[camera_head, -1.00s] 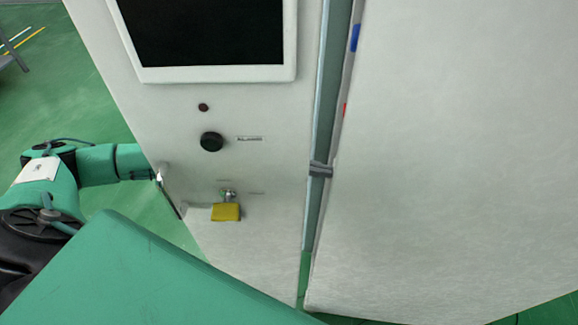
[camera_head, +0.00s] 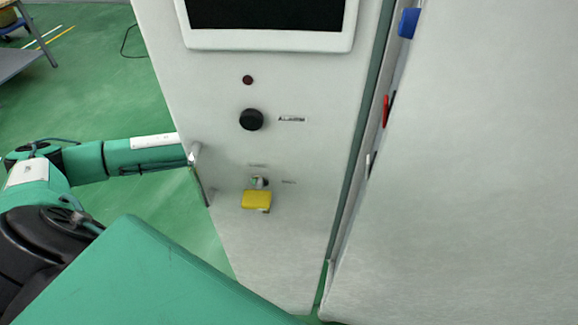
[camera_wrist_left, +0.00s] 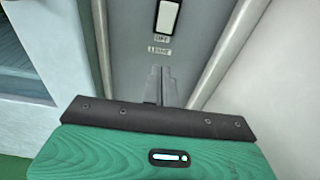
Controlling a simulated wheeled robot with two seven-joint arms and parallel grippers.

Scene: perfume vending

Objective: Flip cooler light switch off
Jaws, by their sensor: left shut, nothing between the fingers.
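The light switch (camera_wrist_left: 167,17) is a pale rectangular rocker in a dark frame on a grey panel, at the top of the left wrist view. A small white label (camera_wrist_left: 160,40) sits just below it, seemingly reading OFF, with another label under that. My left gripper (camera_wrist_left: 160,72) is shut and empty. Its fingertips point at the panel, below the switch and labels in the picture; I cannot tell whether they touch the panel. In the head view my left arm reaches behind the white cabinet door (camera_head: 290,240), which hides the gripper. My right gripper is not in view.
The door carries a dark screen (camera_head: 265,12), a black knob (camera_head: 251,120), a yellow padlock (camera_head: 257,200) and a metal handle (camera_head: 200,172). A large white panel (camera_head: 480,180) stands to the right across a narrow gap. Green floor (camera_head: 90,85) is open at the left.

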